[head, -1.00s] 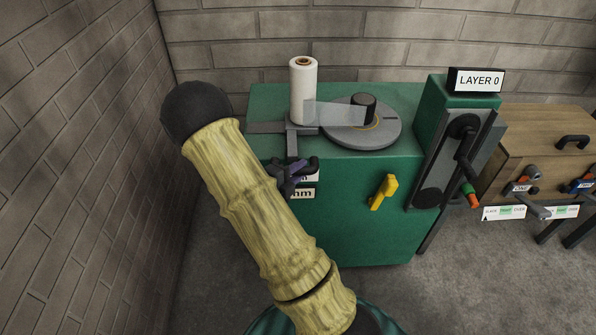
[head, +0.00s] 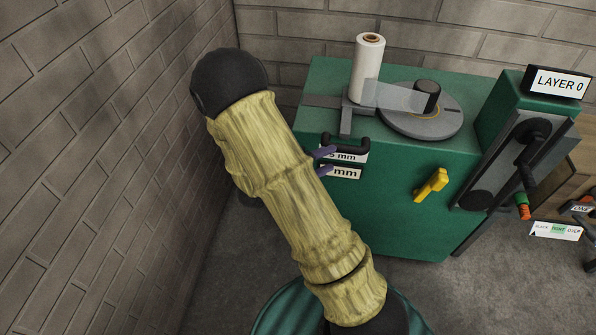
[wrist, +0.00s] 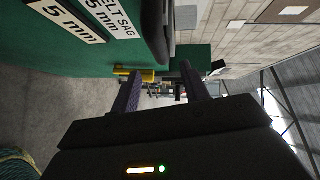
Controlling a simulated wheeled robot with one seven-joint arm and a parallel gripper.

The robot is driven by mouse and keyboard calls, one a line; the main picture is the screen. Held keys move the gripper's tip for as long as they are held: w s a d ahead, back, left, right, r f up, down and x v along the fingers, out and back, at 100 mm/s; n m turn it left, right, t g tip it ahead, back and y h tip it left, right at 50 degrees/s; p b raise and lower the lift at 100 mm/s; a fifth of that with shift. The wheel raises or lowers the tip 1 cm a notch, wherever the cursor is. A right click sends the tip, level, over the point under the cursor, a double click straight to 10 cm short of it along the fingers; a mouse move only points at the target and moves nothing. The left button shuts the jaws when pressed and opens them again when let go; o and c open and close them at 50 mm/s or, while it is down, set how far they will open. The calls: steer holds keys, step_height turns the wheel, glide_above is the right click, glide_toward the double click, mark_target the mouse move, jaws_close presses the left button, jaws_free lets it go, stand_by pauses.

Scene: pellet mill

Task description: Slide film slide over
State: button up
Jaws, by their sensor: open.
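The film slide (head: 354,110) is a grey carriage on a flat track on top of the green machine. It carries an upright white film roll (head: 367,70), with clear film running right to the round turntable (head: 425,118). A black handle (head: 350,141) sticks out at its front, above the white mm labels. My gripper (head: 331,162) has its purple fingers beside and just below the handle, in front of the labels; whether they touch it I cannot tell. In the wrist view my gripper (wrist: 160,85) is open, with nothing seen between the fingers. My forearm hides part of the machine's front.
A yellow lever (head: 431,186) sticks out of the machine's green front (head: 400,215). A crank (head: 524,180) and the LAYER 0 sign (head: 558,82) are at right. A brick wall (head: 110,130) stands close on the left. The floor before the machine is clear.

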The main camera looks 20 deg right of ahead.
steer(key=v, duration=0.8)
steer(key=shift+s+a, duration=0.2)
steer(key=shift+a, duration=0.15)
steer(key=w+a+r+n+t+y, duration=0.1)
steer(key=w+a+n+t+y, duration=0.15)
steer(key=n+y, duration=0.55)
steer(key=w+a+r+n+t+y, duration=0.1)
steer(key=w+a+n+y, duration=0.25)
steer(key=n+y, duration=0.45)
steer(key=s+d+r+n+g, duration=0.1)
steer(key=s+d+n+g, duration=0.15)
steer(key=s+n, duration=0.5)
steer(key=s+d+r+n+g, duration=0.2)
steer(key=s+n+g, duration=0.1)
steer(key=s+n, duration=0.45)
step_height(320, 180, up, 17)
steer(key=w+p, duration=0.1)
steer(key=p, duration=1.7)
